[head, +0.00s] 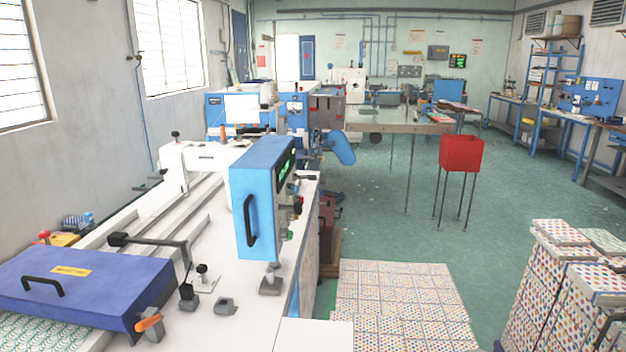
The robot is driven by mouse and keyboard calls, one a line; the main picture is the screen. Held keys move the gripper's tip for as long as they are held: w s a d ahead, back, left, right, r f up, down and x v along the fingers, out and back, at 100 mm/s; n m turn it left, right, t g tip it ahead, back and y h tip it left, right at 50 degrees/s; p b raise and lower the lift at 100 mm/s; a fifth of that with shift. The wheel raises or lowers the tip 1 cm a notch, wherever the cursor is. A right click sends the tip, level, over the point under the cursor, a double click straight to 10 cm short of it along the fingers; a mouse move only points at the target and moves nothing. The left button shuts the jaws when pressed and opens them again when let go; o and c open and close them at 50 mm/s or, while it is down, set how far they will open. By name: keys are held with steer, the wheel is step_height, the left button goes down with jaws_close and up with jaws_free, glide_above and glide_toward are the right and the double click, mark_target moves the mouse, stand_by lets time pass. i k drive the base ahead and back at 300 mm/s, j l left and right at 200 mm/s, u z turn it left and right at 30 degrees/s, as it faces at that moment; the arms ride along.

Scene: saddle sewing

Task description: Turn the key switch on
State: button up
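A sewing machine with a tall blue control box (262,200) stands on the long white machine table (235,310) left of centre. The box has a black handle on its front and a green lit display (285,172) on its narrow right side. Small buttons or knobs (298,207), one of them red, sit low on that right side. This side is seen at a steep angle, so I cannot pick out the key switch or tell its position. My gripper is not in view.
A blue-purple cover (85,285) with a black handle lies at the left. Patterned stacks (400,305) stand right of the machine, with more stacks (570,280) at far right. A red bin (461,153) stands on thin legs. Green floor (375,215) is open between them.

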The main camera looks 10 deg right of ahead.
mark_target(310, 177)
steer(key=i+l, duration=0.1)
steer(key=l, duration=0.35)
steer(key=i+l+u, duration=0.15)
steer(key=i+l, duration=0.75)
steer(key=l, duration=0.1)
